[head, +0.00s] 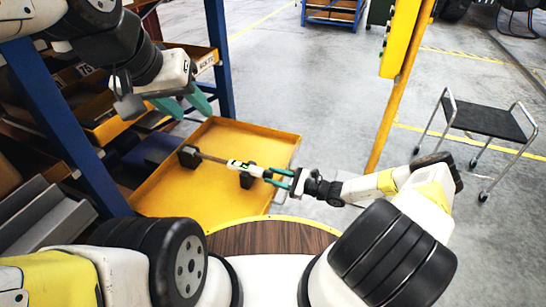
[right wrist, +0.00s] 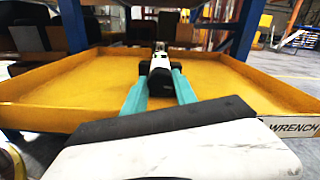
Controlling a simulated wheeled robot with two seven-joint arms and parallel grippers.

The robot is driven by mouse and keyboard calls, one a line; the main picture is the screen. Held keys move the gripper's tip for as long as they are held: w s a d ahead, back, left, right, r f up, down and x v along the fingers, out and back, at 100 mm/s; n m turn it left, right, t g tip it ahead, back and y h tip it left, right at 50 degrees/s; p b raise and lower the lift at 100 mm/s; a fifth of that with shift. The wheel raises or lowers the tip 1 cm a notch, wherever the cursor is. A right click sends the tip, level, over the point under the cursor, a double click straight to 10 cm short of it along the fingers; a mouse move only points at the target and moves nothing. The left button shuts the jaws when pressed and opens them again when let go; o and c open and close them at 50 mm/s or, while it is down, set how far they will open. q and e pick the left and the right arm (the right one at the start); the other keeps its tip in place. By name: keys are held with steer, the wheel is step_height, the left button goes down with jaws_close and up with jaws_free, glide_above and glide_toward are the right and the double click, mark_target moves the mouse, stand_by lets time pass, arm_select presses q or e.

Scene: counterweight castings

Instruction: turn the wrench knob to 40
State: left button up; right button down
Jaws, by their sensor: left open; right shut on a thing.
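The wrench (head: 213,157) lies across two dark blocks in a yellow tray (head: 160,195). It has a dark shaft and a white section with green and black marks near my right gripper. My right gripper (head: 270,176) has its teal fingers shut on the wrench's knob end. In the right wrist view the fingers flank a black and white part of the wrench (right wrist: 160,82). The knob is mostly hidden between the fingers, and no scale number is readable. My left gripper (head: 190,104) is open and empty, above the tray's far left side, apart from the wrench.
The tray's front edge carries a WRENCH label (right wrist: 308,130). A blue rack post (head: 218,60) stands behind the tray, and shelves with bins (head: 110,125) are at the left. A yellow post (head: 390,100) and a black-topped cart (head: 485,118) stand at the right. The tray's near part is bare.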

steer(key=shift+n, duration=1)
steer(key=c, duration=1)
jaws_free()
steer(key=shift+s+f, duration=0.1)
